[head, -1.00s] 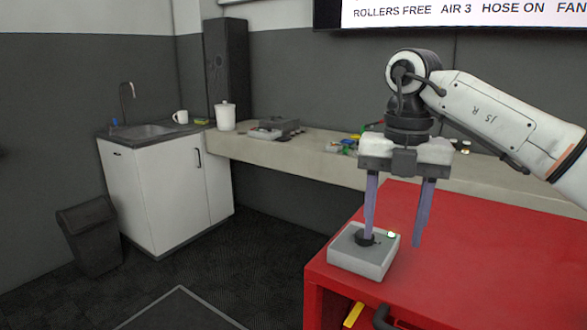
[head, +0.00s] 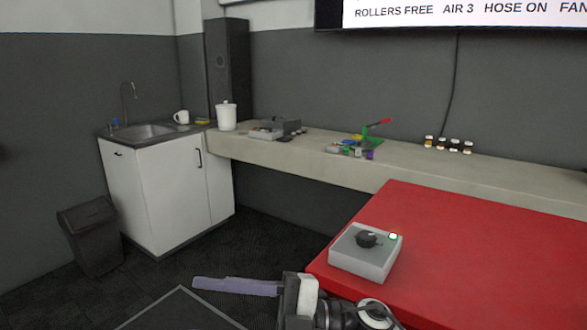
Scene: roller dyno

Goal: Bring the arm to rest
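My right gripper (head: 235,286) is low at the bottom of the head view, beside the front left corner of the red cabinet. It is turned sideways, with its purple fingers pointing left over the floor. The fingers overlap from this side, so the gap between them is hidden. Nothing is seen held at their tips. The gripper is apart from the grey control box (head: 358,258), which sits on the red cabinet top (head: 470,245). The box has a black knob (head: 367,239) and a small lit green-white lamp (head: 393,237). My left gripper is not in view.
A long bench (head: 330,165) along the wall carries a grey device (head: 275,128), a green and red item (head: 365,140) and several small jars (head: 450,145). A sink cabinet (head: 165,190) and a dark bin (head: 92,236) stand left.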

